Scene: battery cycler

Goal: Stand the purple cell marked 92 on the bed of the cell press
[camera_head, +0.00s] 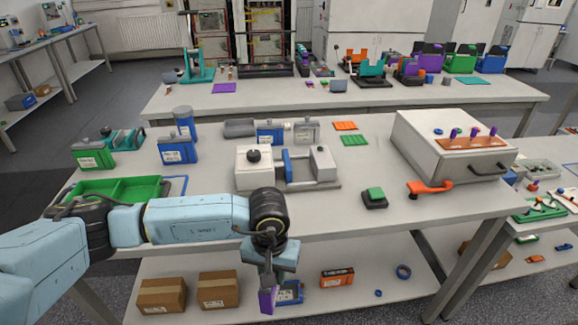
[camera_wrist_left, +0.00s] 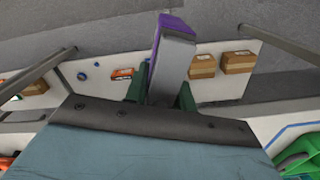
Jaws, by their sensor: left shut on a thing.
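My left gripper (camera_head: 267,281) hangs low in front of the middle bench's front edge, at the lower shelf's height in the picture. It is shut on a purple cell (camera_head: 268,299), which points down from the fingers. In the left wrist view the cell (camera_wrist_left: 169,27) shows a purple side and a grey face between the green fingers (camera_wrist_left: 161,92). Its number is not readable. A white and grey device with a blue plate (camera_head: 287,162) stands mid-bench, and a teal upright stand (camera_head: 192,50) is on the far bench. I cannot tell which is the cell press. My right gripper is out of view.
A green tray (camera_head: 72,190) is left on the middle bench, and a large white box with a handle (camera_head: 408,133) is right. A green-topped block (camera_head: 375,196) and orange handle piece (camera_head: 430,188) sit near the front edge. Cardboard boxes (camera_head: 162,294) stand on the lower shelf.

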